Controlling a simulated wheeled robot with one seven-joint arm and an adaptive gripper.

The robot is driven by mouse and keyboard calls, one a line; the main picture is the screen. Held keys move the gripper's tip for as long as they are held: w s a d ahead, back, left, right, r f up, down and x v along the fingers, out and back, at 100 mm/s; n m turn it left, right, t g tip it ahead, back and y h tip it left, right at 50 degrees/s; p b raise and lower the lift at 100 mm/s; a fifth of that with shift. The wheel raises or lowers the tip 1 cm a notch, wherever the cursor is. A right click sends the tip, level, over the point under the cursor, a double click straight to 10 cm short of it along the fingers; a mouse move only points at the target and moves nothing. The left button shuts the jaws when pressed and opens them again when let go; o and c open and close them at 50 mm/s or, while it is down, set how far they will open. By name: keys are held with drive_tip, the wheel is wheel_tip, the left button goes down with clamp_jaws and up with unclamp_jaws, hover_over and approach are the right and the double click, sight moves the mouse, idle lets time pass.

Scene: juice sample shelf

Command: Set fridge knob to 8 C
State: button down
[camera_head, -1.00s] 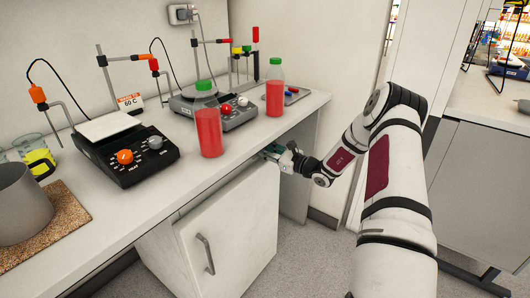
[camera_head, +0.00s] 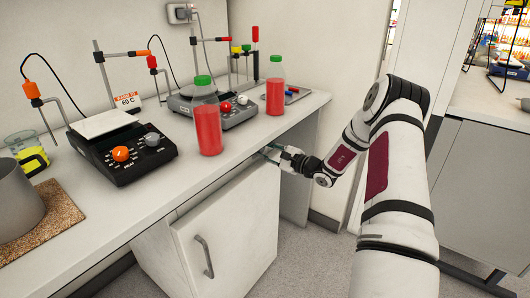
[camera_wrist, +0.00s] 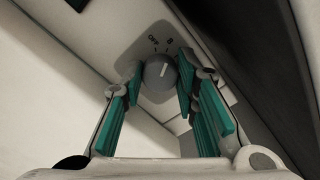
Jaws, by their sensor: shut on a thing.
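The round grey fridge knob (camera_wrist: 160,74) sits on a panel with the printed marks "OFF" and what looks like "8" above it. Its short white pointer line tilts up and slightly right, roughly toward the "8". My gripper (camera_head: 271,153) is shut on the knob, with one teal finger on each side of it in the wrist view. In the head view my gripper is under the bench's front edge, at the top of the white fridge (camera_head: 225,230); the knob cannot be made out there.
The bench (camera_head: 110,220) above carries two red-juice bottles with green caps (camera_head: 207,125) (camera_head: 275,90), a dark hotplate (camera_head: 125,150), a second grey instrument (camera_head: 225,108), a beaker (camera_head: 28,155) and a grey pot (camera_head: 15,205). Open floor lies right of the fridge.

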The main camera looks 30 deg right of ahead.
idle(0.4)
drive_tip(key=c, duration=1.2)
unclamp_jaws()
drive_tip(key=shift+c, duration=0.2)
drive_tip(key=v, duration=1.2)
